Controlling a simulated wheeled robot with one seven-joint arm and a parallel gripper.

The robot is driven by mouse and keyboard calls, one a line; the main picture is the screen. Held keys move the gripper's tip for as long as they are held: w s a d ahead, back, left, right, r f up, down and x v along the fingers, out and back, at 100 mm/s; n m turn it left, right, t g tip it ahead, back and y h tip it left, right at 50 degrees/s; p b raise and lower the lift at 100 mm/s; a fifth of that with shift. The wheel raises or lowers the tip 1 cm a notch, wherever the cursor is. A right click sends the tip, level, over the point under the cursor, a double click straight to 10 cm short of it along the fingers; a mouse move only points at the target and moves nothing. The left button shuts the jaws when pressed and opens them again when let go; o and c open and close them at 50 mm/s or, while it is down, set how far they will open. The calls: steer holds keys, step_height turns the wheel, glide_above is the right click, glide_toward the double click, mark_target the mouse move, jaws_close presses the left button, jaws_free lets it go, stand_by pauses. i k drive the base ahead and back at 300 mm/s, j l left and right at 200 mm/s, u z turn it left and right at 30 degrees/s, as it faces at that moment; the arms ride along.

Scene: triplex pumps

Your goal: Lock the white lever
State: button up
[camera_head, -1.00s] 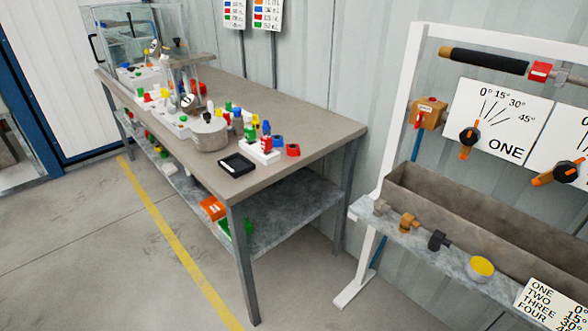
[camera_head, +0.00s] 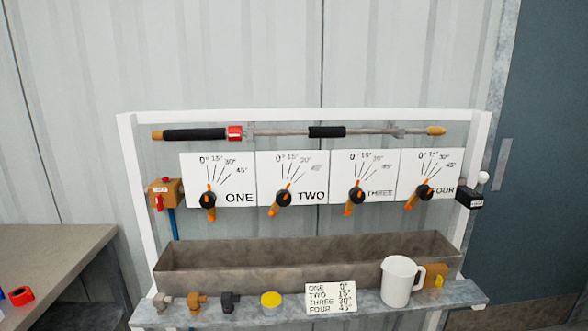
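A black box (camera_head: 470,194) is fixed at the right post of the white frame (camera_head: 300,115). A white round knob (camera_head: 483,177) stands just above it; this looks like the end of a white lever, but its shaft is too small to make out. I cannot tell whether it is locked. My gripper is not in view.
Four dial panels (camera_head: 293,178) hang in a row above a grey trough (camera_head: 310,262). A shelf (camera_head: 250,310) in front holds small fittings, a sign (camera_head: 331,298) and a white jug (camera_head: 400,281). A table (camera_head: 50,255) stands at left, a dark door (camera_head: 540,170) at right.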

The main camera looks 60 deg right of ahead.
mark_target(483, 178)
steer(key=z, duration=2.1)
